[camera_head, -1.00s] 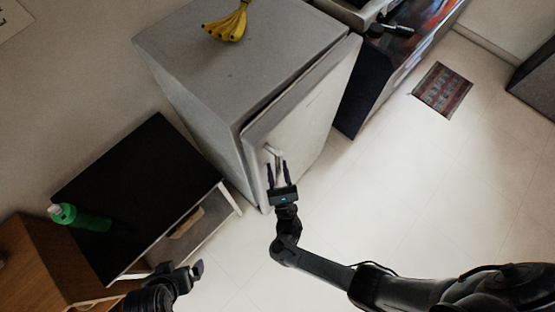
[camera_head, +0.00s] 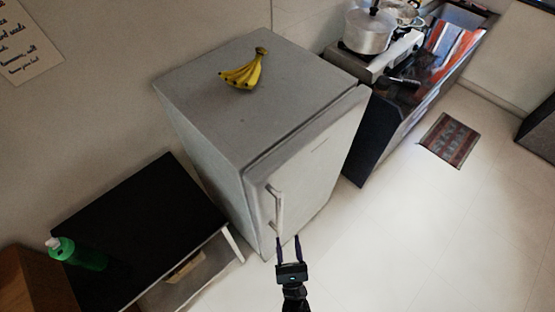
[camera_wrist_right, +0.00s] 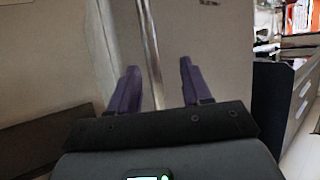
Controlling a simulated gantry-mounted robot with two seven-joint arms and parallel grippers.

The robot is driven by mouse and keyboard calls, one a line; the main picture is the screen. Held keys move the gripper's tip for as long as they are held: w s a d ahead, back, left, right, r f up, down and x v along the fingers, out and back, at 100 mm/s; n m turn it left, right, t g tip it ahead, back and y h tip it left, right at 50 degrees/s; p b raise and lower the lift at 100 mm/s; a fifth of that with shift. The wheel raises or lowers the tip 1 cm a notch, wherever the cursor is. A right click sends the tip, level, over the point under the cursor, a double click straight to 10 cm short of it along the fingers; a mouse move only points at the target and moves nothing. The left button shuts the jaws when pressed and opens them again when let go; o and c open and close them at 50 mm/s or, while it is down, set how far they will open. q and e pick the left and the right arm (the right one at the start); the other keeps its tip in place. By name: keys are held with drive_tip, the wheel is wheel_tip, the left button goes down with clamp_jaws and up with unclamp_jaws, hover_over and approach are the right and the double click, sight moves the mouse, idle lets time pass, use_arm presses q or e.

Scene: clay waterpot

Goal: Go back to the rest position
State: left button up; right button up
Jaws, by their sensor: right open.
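My right gripper (camera_head: 289,252) is open and empty in the head view, just below the handle (camera_head: 279,209) of the grey fridge (camera_head: 318,150). In the right wrist view its two purple fingers (camera_wrist_right: 158,90) are spread apart. The fridge handle (camera_wrist_right: 150,50) runs as a pale vertical bar between and beyond them in that view. I cannot tell how far the fingers are from it. The fridge door looks closed. My left gripper is not in the head view.
Bananas (camera_head: 245,70) lie on the fridge. A black-topped table (camera_head: 140,225) with a green bottle (camera_head: 75,254) stands at left. The floor (camera_head: 400,240) at right is clear, with a small rug (camera_head: 449,140) farther back.

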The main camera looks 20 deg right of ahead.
drive_tip(key=s+d+f, duration=0.3)
drive_tip(key=s, duration=0.2)
drive_tip(key=w+d+r+m+g+h, duration=0.15)
drive_tip(key=w+d+m+g, duration=0.25)
drive_tip(key=d+m+g, duration=0.8)
drive_tip(key=s+a+r+m+g+y, duration=0.15)
drive_tip(key=a+r+m+y, duration=0.25)
drive_tip(key=r+m+y, duration=0.55)
drive_tip(key=s+a+m+g+h, duration=0.1)
drive_tip(key=s+m+g+h, duration=0.3)
drive_tip(key=s+m, duration=0.45)
wheel_tip(320, 180, up, 13)
drive_tip(key=m+y+p, duration=0.1)
drive_tip(key=p, duration=1.1)
drive_tip(key=shift+a+f+m+g, duration=0.15)
drive_tip(key=shift+m+g, duration=0.15)
drive_tip(key=shift+g, duration=0.15)
